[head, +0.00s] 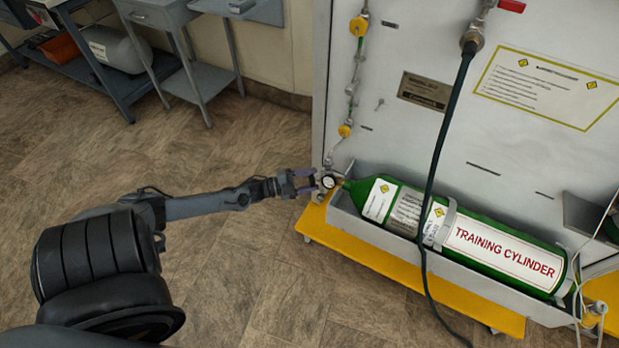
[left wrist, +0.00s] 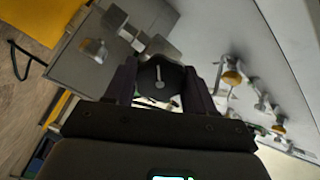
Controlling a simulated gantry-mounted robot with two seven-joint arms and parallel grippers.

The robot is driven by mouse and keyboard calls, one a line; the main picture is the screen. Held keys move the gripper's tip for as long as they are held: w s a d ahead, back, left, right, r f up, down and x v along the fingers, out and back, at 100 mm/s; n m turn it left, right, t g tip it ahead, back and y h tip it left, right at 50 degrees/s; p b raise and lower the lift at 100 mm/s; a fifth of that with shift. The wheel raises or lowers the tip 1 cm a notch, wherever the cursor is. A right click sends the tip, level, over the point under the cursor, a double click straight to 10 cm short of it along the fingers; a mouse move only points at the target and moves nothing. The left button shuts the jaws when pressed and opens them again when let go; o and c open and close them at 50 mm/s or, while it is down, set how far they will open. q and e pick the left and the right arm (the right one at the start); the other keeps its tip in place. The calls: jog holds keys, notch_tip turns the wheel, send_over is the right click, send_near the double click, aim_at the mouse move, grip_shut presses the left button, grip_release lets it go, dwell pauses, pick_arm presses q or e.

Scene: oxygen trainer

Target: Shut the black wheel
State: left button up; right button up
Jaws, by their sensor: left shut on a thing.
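The green training cylinder (head: 470,240) lies on its side in a grey trough, its valve end to the left. My left gripper (head: 313,181) is at that valve end, beside a small round white-faced part (head: 328,181). In the left wrist view the black wheel (left wrist: 160,78), with a pale mark on its face, sits between the two dark fingers. The left gripper is shut on the wheel, one finger at each side. In the head view the wheel is too small and covered to make out clearly. My right gripper is not in view.
A yellow base ledge (head: 400,276) runs under the trough. A black hose (head: 443,130) hangs down in front of the cylinder. Piping with yellow fittings (head: 345,130) runs up the panel (head: 410,45). Brown floor to the left is clear up to the grey bench (head: 165,15).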

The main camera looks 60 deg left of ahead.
pick_arm(q)
jog(key=m, duration=0.3)
jog(key=shift+w+r+p, duration=0.1)
jog(key=shift+r+p, duration=0.1)
jog(key=shift+p, duration=0.1)
jog(key=m, duration=0.3)
jog(key=shift+m, duration=0.3)
jog(key=m+p, duration=0.1)
jog(key=m, duration=0.9)
jog(key=shift+f, duration=0.15)
jog(key=m+p, duration=0.1)
jog(key=m, duration=0.2)
jog(key=shift+m, duration=0.3)
jog(key=m, duration=0.3)
jog(key=shift+f, duration=0.1)
jog(key=shift+f+m, duration=0.1)
jog(key=shift+m, duration=1.7)
jog(key=shift+p, duration=0.3)
jog(key=shift+s+f, duration=0.1)
jog(key=shift+s, duration=0.1)
